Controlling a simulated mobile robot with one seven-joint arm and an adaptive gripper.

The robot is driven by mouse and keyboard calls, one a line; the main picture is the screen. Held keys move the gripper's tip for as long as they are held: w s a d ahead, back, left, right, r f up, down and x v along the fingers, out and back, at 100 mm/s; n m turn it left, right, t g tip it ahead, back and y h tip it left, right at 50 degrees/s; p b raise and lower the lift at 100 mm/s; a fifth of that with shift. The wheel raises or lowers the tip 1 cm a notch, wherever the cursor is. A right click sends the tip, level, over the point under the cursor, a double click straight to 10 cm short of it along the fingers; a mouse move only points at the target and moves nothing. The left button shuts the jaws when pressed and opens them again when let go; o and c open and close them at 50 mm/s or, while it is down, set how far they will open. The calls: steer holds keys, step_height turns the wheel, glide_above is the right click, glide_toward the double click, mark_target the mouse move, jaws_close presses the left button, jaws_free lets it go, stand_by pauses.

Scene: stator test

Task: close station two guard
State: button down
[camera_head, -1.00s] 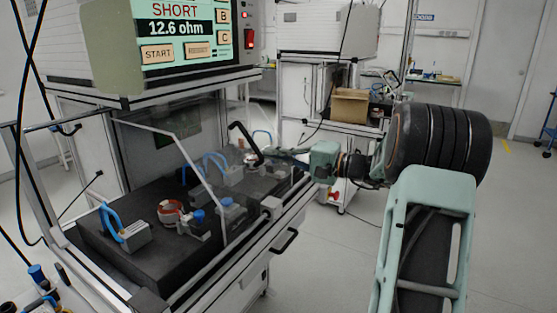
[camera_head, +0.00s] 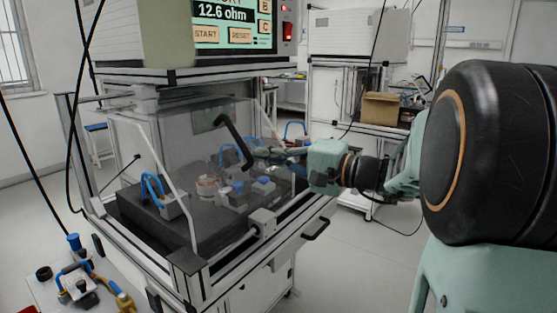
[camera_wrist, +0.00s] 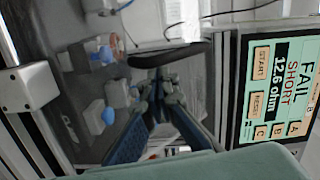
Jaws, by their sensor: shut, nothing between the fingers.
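The station guard is a clear panel with a pale edge (camera_head: 166,180), over the dark fixture bed of the bench. Its black bar handle (camera_head: 237,143) slants on the panel's upper part. The panel looks tilted; I cannot tell whether it rests on the frame. My gripper (camera_head: 262,154) is at the handle's lower right end, coming from the right. In the wrist view, the fingertips of my gripper (camera_wrist: 160,84) are together just below the black handle (camera_wrist: 170,55), with nothing held. Whether they touch it is unclear.
A tester screen (camera_head: 222,14) above the bench reads FAIL, SHORT, 12.6 ohm in the wrist view (camera_wrist: 281,90). Blue-handled clamps (camera_head: 160,192) and a copper-coloured stator (camera_head: 207,186) sit under the panel. A cardboard box (camera_head: 381,108) stands on another bench behind.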

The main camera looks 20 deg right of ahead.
steer(key=shift+s+a, duration=0.6)
steer(key=shift+a, duration=0.25)
